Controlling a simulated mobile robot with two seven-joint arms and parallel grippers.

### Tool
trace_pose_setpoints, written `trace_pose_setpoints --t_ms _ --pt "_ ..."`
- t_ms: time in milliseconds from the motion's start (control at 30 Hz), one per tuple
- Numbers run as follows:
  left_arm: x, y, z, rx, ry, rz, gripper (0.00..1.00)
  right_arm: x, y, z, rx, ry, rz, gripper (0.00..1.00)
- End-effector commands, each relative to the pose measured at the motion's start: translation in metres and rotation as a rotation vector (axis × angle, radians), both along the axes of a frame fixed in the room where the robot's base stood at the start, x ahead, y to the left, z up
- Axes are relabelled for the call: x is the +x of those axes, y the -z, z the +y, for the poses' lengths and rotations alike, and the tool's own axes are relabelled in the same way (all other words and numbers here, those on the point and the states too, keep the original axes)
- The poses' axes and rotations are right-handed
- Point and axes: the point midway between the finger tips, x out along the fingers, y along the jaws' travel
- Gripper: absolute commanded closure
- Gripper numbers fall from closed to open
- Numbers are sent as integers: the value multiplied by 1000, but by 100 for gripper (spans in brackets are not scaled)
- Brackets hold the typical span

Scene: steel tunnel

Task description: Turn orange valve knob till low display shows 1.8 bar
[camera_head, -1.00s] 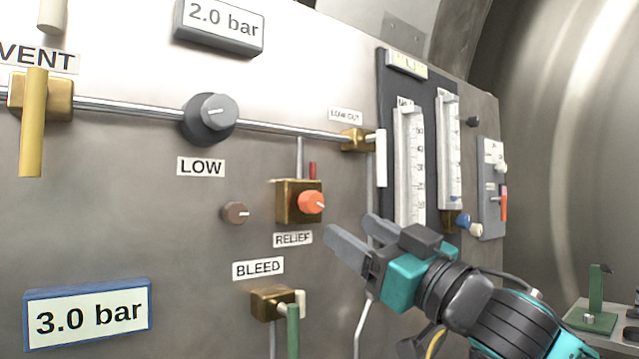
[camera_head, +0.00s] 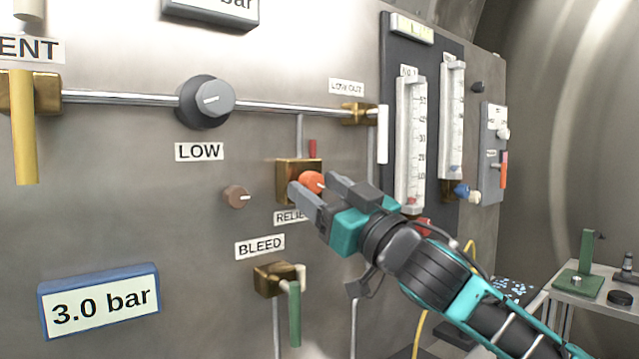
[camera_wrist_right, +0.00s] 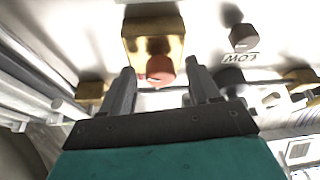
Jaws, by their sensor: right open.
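The orange valve knob (camera_head: 312,181) sits on a brass block (camera_head: 287,176) above the RELIEF label, with a red stub over it. My right gripper (camera_head: 318,190) is open, its two fingers to either side of the knob in the head view. The right wrist view shows the orange knob (camera_wrist_right: 159,69) between the open fingertips (camera_wrist_right: 160,82); I cannot tell whether they touch it. The low display (camera_head: 212,10) is cut off at the top edge; only "bar" shows, its number is out of view. My left gripper is not in view.
A grey LOW knob (camera_head: 206,101) is up and left, and a small brown knob (camera_head: 237,196) is left of the relief valve. The BLEED valve's green lever (camera_head: 294,312) hangs below. A blue-framed display (camera_head: 100,302) reads 3.0 bar. Gauge tubes (camera_head: 411,145) stand to the right.

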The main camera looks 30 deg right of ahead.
Motion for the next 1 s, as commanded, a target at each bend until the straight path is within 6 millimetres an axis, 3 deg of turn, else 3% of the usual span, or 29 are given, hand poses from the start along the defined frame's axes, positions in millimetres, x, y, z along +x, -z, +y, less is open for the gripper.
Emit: trace_pose_setpoints --t_ms 367,1000 --pt "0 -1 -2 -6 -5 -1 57 4 -1 1 -1 -1 0 39" --pt "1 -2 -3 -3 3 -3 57 4 -1 1 -1 -1 0 95"
